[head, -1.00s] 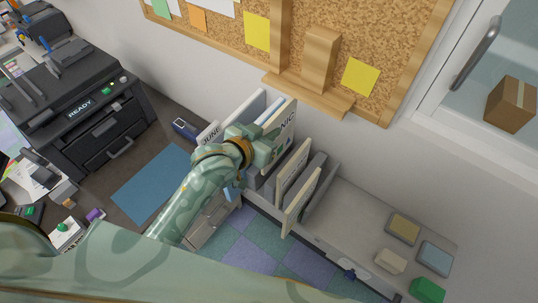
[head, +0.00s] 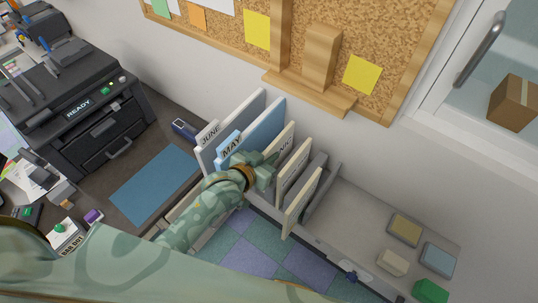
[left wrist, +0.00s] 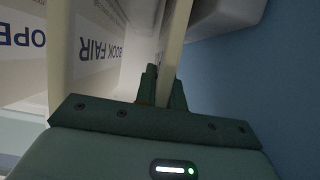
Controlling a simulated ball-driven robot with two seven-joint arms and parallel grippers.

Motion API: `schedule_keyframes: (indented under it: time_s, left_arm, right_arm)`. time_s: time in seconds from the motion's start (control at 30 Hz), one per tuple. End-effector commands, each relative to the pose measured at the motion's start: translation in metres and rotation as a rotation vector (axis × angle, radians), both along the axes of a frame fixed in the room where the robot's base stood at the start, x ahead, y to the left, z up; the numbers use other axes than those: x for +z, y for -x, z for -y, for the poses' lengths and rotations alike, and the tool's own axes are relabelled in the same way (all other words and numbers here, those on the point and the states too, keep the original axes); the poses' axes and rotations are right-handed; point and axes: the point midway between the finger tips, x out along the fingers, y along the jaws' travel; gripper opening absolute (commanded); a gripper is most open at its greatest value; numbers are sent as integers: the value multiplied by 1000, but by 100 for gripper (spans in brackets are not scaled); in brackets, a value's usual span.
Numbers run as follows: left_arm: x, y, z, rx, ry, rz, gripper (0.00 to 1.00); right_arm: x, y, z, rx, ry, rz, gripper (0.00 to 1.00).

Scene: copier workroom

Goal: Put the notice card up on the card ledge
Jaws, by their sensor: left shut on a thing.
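A cream notice card (head: 285,145), with lettering ending in NIC, stands in the grey card rack in front of the blue MAY divider (head: 262,128). My left gripper (head: 268,165) is shut on this card, hiding part of it. In the left wrist view the fingers (left wrist: 163,90) pinch the card's pale edge (left wrist: 173,45). The wooden card ledge (head: 285,82) runs under the cork board, above and right of the gripper, with no card on it. My right gripper is not in view.
Two more cream cards (head: 302,203) and grey dividers stand just right. BOOK FAIR (left wrist: 98,48) shows close beside the fingers. A wooden block (head: 321,55) rises from the ledge. Pads (head: 404,229) lie on the counter at right. A printer (head: 75,110) stands left.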

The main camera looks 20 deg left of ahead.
Motion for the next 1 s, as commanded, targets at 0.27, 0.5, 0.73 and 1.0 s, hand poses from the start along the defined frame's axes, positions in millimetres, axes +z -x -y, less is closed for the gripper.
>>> schedule_keyframes:
  time_s: [0.27,0.5,0.73,1.0]
  left_arm:
    - [-2,0,0,0,0,0,32]
    - [-3,0,0,0,0,0,32]
    - [0,13,-5,0,-1,-3,32]
    - [31,80,-28,-2,0,-3,32]
  right_arm:
    - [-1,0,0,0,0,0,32]
    - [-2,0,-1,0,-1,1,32]
    - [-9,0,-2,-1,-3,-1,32]
    - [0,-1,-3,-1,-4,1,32]
